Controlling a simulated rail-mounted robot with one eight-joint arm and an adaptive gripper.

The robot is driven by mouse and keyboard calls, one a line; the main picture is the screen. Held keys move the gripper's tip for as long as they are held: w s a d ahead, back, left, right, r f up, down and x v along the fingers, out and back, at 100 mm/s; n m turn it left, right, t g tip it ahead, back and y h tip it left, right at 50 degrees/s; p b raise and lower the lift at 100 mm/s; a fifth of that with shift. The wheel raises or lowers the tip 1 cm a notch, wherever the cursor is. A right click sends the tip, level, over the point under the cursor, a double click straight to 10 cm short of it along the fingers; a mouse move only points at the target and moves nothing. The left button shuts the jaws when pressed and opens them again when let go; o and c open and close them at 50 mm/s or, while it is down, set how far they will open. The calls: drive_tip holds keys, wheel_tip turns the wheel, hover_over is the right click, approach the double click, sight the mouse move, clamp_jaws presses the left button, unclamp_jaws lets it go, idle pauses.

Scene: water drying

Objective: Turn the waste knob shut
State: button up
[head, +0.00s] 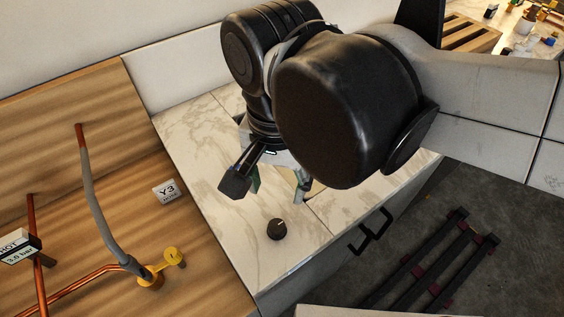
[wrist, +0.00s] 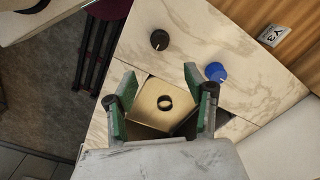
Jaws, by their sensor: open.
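A round black knob (head: 277,229) with a light pointer mark stands on the marble counter (head: 190,150). It also shows in the wrist view (wrist: 160,40), beyond my fingertips. A blue knob (wrist: 216,72) sits just past the right finger in the wrist view; I cannot see it in the head view. No label shows which one is the waste knob. My gripper (head: 274,186) is over the counter, behind the black knob in the head view. In the wrist view, my gripper (wrist: 160,82) has its green-padded fingers spread, with nothing held between them.
A gold square plate with a dark ring (wrist: 150,108) lies in a counter opening below the fingers. A wooden board (head: 100,190) with copper pipes, a yellow valve (head: 173,257) and a Y3 tag (head: 166,192) stands left. A dark rack (head: 430,260) is on the floor right.

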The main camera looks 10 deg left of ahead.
sight(277, 225)
wheel_tip(277, 225, down, 14)
drive_tip(key=shift+s+a+r+b, duration=0.1)
drive_tip(key=shift+b, duration=1.05)
drive_tip(key=c, duration=1.1)
